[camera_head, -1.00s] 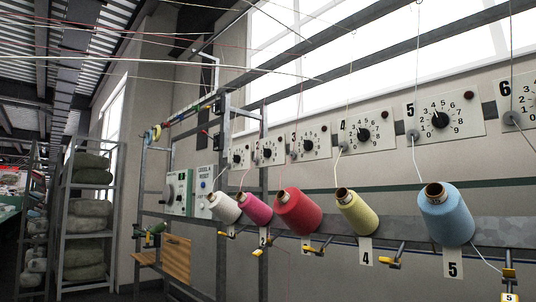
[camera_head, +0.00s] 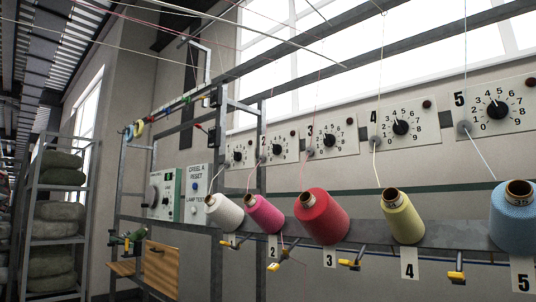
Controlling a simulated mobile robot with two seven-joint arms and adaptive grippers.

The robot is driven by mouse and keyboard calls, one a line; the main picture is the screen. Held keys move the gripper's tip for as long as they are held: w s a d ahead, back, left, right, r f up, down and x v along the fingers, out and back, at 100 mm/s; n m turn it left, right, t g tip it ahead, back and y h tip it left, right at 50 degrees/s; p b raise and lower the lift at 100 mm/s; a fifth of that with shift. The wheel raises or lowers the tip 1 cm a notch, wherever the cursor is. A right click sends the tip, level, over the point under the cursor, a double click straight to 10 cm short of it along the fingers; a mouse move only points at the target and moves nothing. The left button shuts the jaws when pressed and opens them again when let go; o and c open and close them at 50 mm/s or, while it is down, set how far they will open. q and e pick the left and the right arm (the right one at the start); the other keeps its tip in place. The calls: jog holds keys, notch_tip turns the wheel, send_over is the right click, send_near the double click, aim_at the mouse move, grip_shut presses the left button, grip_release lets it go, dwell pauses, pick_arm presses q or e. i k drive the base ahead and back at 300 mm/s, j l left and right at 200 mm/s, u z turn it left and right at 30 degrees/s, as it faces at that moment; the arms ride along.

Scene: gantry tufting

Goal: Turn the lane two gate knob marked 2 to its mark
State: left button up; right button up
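The lane two gate knob (camera_head: 276,149) is a small black dial on a white numbered panel, beside a black 2, on the wall behind the yarn cones. It is too small to read its setting or mark exactly. A pink yarn cone (camera_head: 265,215) stands in front of and below it, above a tag marked 2 (camera_head: 272,246). A thread rises from this cone toward the panel. Neither of my grippers is in view.
Similar dial panels sit either side, including lane three (camera_head: 322,136) and lane four (camera_head: 400,127). White, red (camera_head: 322,217), yellow (camera_head: 404,217) and blue cones line a metal rail with yellow-ended levers (camera_head: 349,264). A shelf of rolls (camera_head: 55,210) stands at left.

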aim_at(276, 149)
jog(key=i+j+z, duration=0.2)
jog(key=i+j, duration=0.15)
jog(key=j, duration=0.3)
jog(key=i+j+z, duration=0.1)
jog(key=j, duration=0.25)
jog(key=i+j+z, duration=0.1)
jog(key=j, duration=0.3)
jog(key=i, duration=0.1)
